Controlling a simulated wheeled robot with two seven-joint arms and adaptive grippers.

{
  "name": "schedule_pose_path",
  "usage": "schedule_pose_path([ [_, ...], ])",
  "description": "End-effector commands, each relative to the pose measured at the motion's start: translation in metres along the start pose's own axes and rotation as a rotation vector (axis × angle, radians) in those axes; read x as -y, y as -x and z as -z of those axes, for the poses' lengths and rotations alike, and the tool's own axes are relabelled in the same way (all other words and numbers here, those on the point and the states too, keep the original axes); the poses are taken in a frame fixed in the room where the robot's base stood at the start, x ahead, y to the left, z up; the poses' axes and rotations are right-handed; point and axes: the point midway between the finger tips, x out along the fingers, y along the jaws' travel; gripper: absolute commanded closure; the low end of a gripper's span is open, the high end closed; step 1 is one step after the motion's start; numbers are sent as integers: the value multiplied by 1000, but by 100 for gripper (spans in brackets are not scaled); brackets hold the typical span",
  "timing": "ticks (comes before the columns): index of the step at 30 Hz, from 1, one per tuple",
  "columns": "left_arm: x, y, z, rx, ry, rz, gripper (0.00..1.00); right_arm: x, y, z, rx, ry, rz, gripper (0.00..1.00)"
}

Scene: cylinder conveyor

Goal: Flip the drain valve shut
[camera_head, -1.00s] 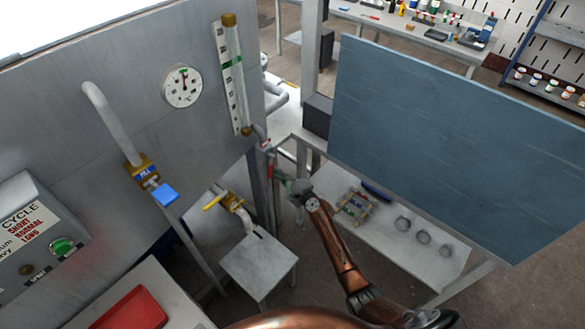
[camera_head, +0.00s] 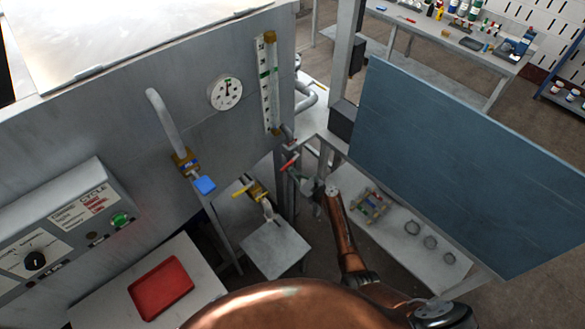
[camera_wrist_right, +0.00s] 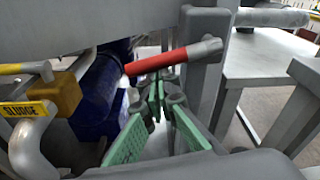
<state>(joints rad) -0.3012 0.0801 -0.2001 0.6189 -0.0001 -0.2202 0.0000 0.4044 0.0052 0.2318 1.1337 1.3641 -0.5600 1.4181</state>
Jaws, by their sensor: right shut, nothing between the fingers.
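The valve with the red lever (camera_head: 289,165) sits at the panel's right end, under the sight tube. No label is readable on it, so I cannot confirm that it is the drain valve. In the right wrist view its red lever (camera_wrist_right: 155,62) lies nearly level, with a grey end at the right. My right gripper (camera_head: 306,186) is just below and right of the lever in the head view. In the right wrist view the green-padded fingers (camera_wrist_right: 158,108) are shut and empty, below the lever. I cannot tell whether they touch it. My left gripper is out of view.
The yellow-handled sludge valve (camera_head: 255,190) and blue-handled fill valve (camera_head: 187,165) are to the left. A small grey stand (camera_head: 275,250) is below. A blue board (camera_head: 470,165) and a low table (camera_head: 400,215) are to the right.

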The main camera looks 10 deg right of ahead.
Motion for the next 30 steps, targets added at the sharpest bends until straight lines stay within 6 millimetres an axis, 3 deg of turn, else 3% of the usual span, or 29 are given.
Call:
schedule_pose_path([
  [1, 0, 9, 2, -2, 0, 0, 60, 1, 0, -8, 2, -37, -5, 100],
  [7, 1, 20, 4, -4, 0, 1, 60, -1, 1, -15, 2, -163, -23, 100],
  [30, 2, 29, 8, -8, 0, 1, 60, -3, 2, -22, 4, -153, -22, 100],
])
